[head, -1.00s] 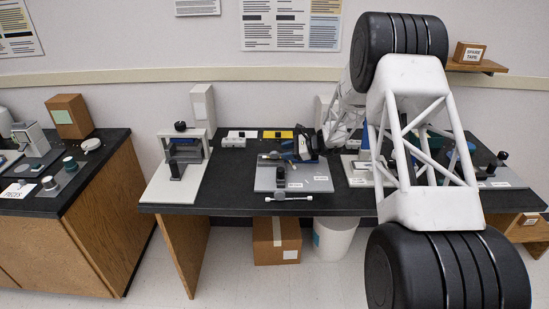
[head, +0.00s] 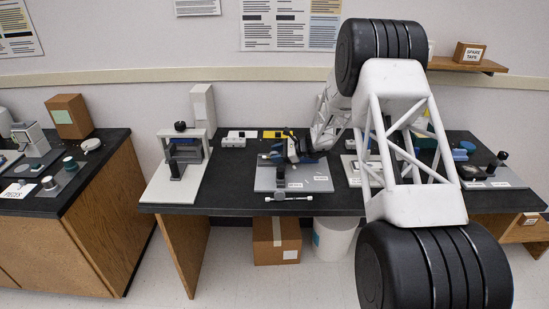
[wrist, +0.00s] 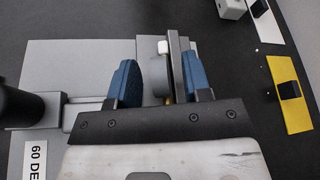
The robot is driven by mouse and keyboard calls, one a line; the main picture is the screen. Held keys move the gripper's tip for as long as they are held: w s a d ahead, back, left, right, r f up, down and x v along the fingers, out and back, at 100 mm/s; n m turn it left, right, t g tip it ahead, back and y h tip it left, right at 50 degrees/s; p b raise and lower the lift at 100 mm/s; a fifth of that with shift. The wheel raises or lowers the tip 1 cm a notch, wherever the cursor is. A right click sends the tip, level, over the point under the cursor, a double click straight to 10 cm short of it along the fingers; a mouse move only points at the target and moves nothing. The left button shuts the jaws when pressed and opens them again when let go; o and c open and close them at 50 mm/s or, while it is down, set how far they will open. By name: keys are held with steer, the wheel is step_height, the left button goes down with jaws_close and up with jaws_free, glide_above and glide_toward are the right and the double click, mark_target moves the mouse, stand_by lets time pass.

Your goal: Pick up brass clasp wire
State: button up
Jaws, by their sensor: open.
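My gripper (wrist: 153,70) is open in the wrist view, its two blue fingers standing apart over a grey base plate (wrist: 70,60). Between the fingers, nearer the right one, are an upright grey rounded part and a thin brass-coloured strip (wrist: 168,98), probably the brass clasp wire. Most of the strip is hidden by the grey part and the gripper, and I cannot tell if a finger touches it. In the head view my gripper (head: 292,149) is low over the back of the grey plate (head: 312,175); the wire cannot be made out there.
A black knob (wrist: 18,103) stands on the plate left of the fingers. A yellow plate with a black block (wrist: 290,92) lies to the right. In the head view a white press stand (head: 180,165) is left and a white-handled tool (head: 288,198) lies along the front.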

steer(key=shift+c, duration=0.3)
jaws_close()
steer(key=shift+r, duration=0.1)
step_height(320, 180, up, 18)
stand_by(0.7)
stand_by(0.5)
